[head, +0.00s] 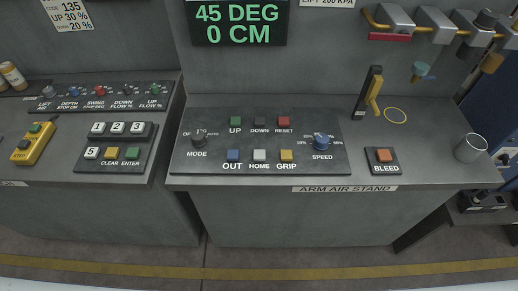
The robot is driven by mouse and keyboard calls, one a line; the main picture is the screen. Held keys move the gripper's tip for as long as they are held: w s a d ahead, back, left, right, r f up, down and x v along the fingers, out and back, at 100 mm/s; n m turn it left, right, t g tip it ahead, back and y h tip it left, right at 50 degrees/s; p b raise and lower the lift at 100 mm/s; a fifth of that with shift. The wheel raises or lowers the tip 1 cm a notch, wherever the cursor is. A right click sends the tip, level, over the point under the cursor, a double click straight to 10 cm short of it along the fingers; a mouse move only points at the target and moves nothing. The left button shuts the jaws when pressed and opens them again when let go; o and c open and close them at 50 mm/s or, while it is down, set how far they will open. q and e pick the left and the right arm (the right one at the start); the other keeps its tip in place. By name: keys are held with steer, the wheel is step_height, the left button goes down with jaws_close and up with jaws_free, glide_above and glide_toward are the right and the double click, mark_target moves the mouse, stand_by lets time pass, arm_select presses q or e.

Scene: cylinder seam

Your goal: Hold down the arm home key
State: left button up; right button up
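The white home key (260,155) sits in the front row of the dark control panel (190,163) on the arm air stand. It stands between the blue out key (233,155) and the yellow grip key (287,155), with the label HOME in front of it. Nothing touches it or covers it. The display (238,25) above reads 45 DEG and 0 CM. Neither of my grippers shows in the head view.
On the same panel are the mode knob (198,141), the blue speed knob (321,142) and a back row of keys. A bleed button (384,156), a lever with a yellow handle (374,95) and a metal cup (470,148) stand to the right. Another console stands left.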

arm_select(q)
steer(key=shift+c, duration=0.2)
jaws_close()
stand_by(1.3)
